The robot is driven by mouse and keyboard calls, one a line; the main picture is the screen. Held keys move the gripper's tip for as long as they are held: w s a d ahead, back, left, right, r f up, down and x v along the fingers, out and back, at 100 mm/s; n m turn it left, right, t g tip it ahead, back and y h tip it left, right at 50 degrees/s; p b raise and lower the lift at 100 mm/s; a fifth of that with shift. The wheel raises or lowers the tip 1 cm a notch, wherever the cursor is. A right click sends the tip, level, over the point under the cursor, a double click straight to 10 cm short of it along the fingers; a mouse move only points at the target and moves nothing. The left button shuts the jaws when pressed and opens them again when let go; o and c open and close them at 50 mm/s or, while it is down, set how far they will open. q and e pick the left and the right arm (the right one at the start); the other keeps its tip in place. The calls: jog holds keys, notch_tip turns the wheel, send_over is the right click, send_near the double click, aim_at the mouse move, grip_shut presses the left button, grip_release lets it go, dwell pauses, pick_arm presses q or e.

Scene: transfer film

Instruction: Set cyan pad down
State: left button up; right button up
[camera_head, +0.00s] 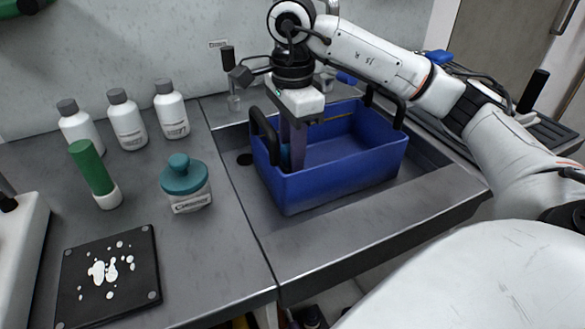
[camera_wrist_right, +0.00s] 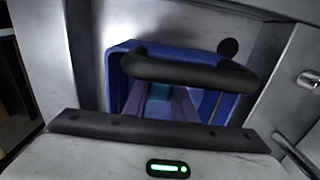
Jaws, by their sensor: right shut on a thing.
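My right gripper (camera_head: 294,148) points down inside the blue bin (camera_head: 345,180), near its left side. Its fingers are shut on the cyan pad (camera_head: 285,156), of which only a thin light-blue strip shows beside them in the head view. In the right wrist view the pad (camera_wrist_right: 160,91) shows as a small teal patch between the purple-looking fingers (camera_wrist_right: 159,104). The black bin handle partly blocks that view. I cannot tell whether the pad touches the bin floor.
The bin sits in a recess of the grey bench. To its left stand a teal-topped jar (camera_head: 187,184), a green-capped tube (camera_head: 92,170) and white bottles (camera_head: 126,120). A black plate (camera_head: 108,277) with white blotches lies in front. Bench around the plate is clear.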

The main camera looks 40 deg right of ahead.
notch_tip(320, 180, down, 4)
jog(key=shift+f, duration=0.15)
jog(key=shift+f+b, duration=0.2)
jog(key=shift+b, duration=0.15)
jog(key=o, duration=0.9)
jog(key=shift+r, duration=0.1)
jog(key=shift+o, duration=0.6)
